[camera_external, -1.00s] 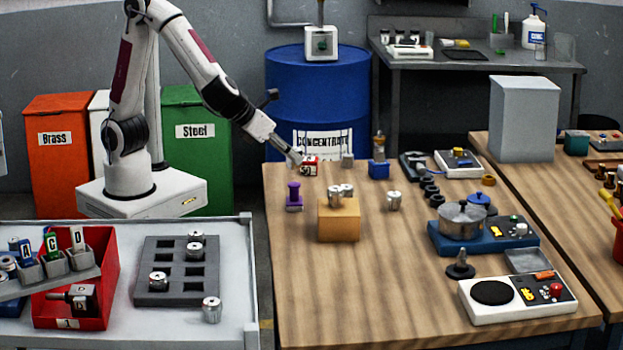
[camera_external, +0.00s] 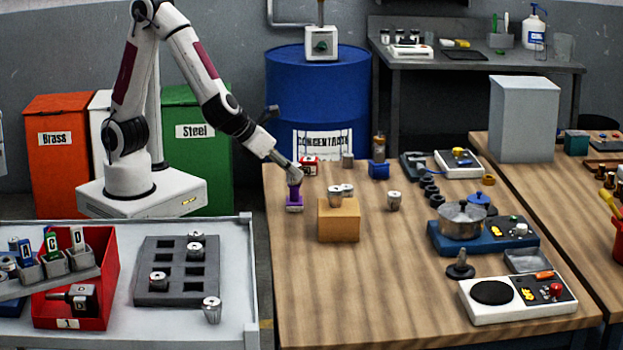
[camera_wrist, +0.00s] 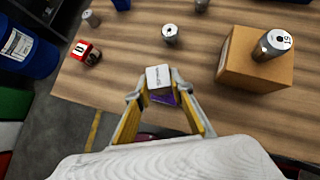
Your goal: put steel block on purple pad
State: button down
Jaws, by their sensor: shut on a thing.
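My gripper (camera_wrist: 160,88) is shut on the steel block (camera_wrist: 158,76), which shows a pale square top with small dark lettering. In the wrist view, part of the purple pad (camera_wrist: 164,98) shows just below the block, largely hidden by it and the fingers. In the outside view, my gripper (camera_external: 294,182) points down over the purple pad (camera_external: 294,207), near the left edge of the wooden table. The block is not clear in that view. I cannot tell whether it touches the purple surface.
A red block (camera_external: 309,164) stands close behind my gripper. Another metal cylinder (camera_external: 394,200) stands farther right. The table left of the box and in front of the pad is clear.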

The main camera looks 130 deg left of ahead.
jog(key=shift+f, duration=0.1)
dwell(0.3)
jog(key=c, duration=1.8)
grip_release()
jog(key=shift+f, duration=0.1)
jog(key=shift+o, duration=0.2)
jog(key=shift+r, duration=0.25)
jog(key=v, duration=1.2)
jog(key=shift+d, duration=0.1)
